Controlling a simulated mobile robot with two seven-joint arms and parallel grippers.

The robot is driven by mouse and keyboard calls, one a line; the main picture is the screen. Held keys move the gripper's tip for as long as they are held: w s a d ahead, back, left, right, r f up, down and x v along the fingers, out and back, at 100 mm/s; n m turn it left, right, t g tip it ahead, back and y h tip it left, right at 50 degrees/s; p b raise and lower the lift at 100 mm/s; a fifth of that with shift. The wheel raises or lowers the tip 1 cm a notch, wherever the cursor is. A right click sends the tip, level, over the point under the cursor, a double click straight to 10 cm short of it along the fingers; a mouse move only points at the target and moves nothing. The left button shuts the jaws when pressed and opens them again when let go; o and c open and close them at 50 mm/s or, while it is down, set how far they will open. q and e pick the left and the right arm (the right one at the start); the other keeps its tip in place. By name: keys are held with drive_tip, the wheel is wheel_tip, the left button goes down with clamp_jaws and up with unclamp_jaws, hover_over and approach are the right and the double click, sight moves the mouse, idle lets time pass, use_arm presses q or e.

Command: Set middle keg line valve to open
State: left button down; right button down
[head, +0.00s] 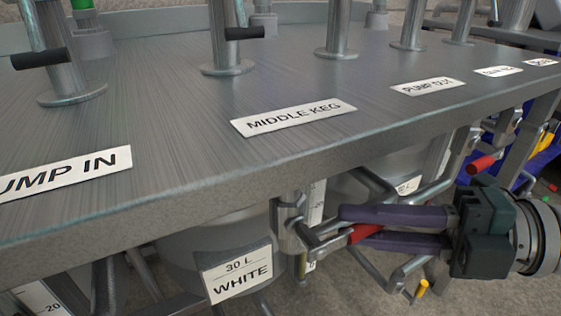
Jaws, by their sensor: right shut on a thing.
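The white MIDDLE KEG label (294,118) lies on the grey metal bench top. Below the front edge, under this label, is a metal pipe valve (292,222) with a red-gripped lever (365,233) sticking out to the right. My right gripper (352,227) comes in from the right and is shut on this red lever, with its purple fingers above and below it. The fingers hide part of the lever, and I cannot tell from this view whether the valve is open or closed. My left gripper is out of view.
The bench edge (230,185) overhangs the valve and pipes. Another red lever (480,164) is farther right. Upright posts with black handles (244,33) stand on the bench. Yellow-tipped pipework (422,287) is under the gripper.

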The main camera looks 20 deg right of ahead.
idle(0.4)
drive_tip(key=shift+f, duration=0.1)
idle(0.3)
drive_tip(key=shift+f+m+y+b, duration=0.3)
drive_tip(key=shift+f+b, duration=0.15)
drive_tip(key=shift+b, duration=0.5)
drive_tip(key=shift+s+a+f+m+t+h+b, duration=0.1)
drive_tip(key=shift+a+f+m+t+h+b, duration=0.9)
drive_tip(key=shift+m+t+b, duration=2.15)
drive_tip(key=shift+s+a+f+m+t+h+b, duration=0.1)
drive_tip(key=shift+a+f+m+t+h+b, duration=1.25)
drive_tip(key=shift+m, duration=3.1)
drive_tip(key=shift+s+a+f+m+t+h+b, duration=0.1)
drive_tip(key=shift+a+f+m+t+h+b, duration=0.4)
drive_tip(key=shift+m+t+b, duration=2.6)
drive_tip(key=shift+a+r+m+h+p, duration=0.25)
drive_tip(key=shift+m+p, duration=0.2)
drive_tip(key=shift+m, duration=0.45)
drive_tip(key=c, duration=0.8)
unclamp_jaws()
